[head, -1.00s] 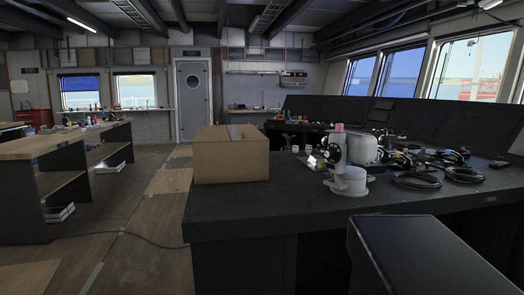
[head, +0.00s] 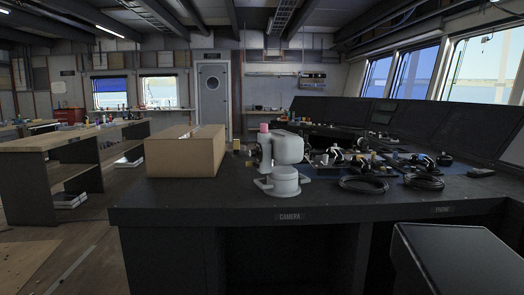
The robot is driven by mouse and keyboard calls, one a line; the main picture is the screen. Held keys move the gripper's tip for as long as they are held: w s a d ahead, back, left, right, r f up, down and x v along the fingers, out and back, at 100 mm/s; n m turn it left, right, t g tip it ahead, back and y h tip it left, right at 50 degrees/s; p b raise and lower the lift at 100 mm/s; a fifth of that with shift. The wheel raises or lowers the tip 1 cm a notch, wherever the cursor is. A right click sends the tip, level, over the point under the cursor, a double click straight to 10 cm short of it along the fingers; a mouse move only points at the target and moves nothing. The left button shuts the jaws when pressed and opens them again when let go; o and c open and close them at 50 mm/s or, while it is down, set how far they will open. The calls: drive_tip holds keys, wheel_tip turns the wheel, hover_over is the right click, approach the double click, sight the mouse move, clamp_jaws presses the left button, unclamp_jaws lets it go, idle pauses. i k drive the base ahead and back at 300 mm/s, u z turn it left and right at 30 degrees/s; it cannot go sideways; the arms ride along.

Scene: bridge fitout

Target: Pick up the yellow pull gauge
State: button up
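I cannot make out the yellow pull gauge with certainty in the head view. A small yellowish item shows at the left of the white device on the dark console (head: 200,197), too small and partly hidden to identify. Several small items with some yellow lie farther back on the console, also too small to tell. My gripper is not in view.
An open-floored aisle (head: 95,240) runs at the left. A cardboard box (head: 185,155) and a white camera-like device (head: 284,150) stand on the console. Coiled black cables (head: 424,181) lie at right. A dark block (head: 455,260) stands at bottom right. A wooden-topped bench (head: 60,142) is at left.

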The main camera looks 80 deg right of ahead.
sight(237, 142)
drive_tip(key=k, duration=1.35)
drive_tip(key=z, duration=2.05)
drive_tip(key=i, duration=2)
drive_tip(key=z, duration=0.05)
drive_tip(key=k, duration=0.9)
drive_tip(key=u, duration=0.1)
